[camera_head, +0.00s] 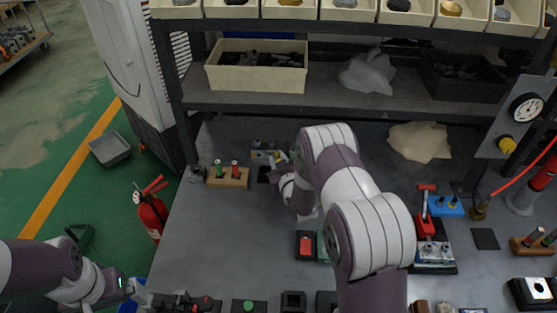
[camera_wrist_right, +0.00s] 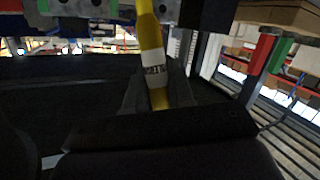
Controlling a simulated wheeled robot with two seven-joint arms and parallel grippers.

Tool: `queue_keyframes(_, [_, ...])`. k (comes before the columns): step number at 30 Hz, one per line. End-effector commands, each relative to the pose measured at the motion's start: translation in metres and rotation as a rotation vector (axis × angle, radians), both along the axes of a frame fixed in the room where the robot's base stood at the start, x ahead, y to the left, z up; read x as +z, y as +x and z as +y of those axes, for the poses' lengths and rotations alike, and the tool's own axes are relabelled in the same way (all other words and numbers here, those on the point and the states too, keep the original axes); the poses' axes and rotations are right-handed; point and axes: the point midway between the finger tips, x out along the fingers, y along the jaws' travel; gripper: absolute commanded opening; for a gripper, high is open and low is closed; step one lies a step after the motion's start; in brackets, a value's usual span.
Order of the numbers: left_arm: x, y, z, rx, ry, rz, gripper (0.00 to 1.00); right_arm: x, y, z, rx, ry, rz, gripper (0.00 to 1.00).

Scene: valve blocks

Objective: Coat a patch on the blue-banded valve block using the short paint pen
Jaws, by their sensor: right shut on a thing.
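My right gripper (camera_head: 277,170) is over the back middle of the bench, partly hidden by its own arm. In the right wrist view it is shut on a yellow pen (camera_wrist_right: 152,62) with a white printed label. The pen's upper end runs out of the frame, so its tip is not visible. A grey block (camera_wrist_right: 65,18) with dark holes and a green spot shows beyond the pen. In the head view a small block with fittings (camera_head: 263,154) stands just behind the gripper; no blue band can be made out.
A wooden holder (camera_head: 228,179) with a green and a red pen stands left of the right gripper. A blue block (camera_head: 445,207), a red tool (camera_head: 426,222) and a silver valve block (camera_head: 434,254) are at the right. A shelf overhangs the back. The bench's left-middle is clear.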

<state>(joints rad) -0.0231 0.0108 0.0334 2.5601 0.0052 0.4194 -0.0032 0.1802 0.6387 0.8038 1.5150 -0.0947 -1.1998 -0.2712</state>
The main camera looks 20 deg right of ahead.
Motion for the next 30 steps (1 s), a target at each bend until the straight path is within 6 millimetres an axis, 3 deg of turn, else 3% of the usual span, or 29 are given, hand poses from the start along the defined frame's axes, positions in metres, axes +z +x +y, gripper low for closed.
queue_keyframes(16, [0.046, 0.0, 0.0, 0.0, 0.0, 0.0, 1.0, 0.065, 0.001, 0.0, 0.0, -0.002, -0.005, 0.0])
queue_keyframes(30, [0.046, 0.0, 0.0, 0.0, 0.0, 0.0, 1.0, 0.067, 0.001, 0.0, 0.0, 0.0, -0.005, 0.0])
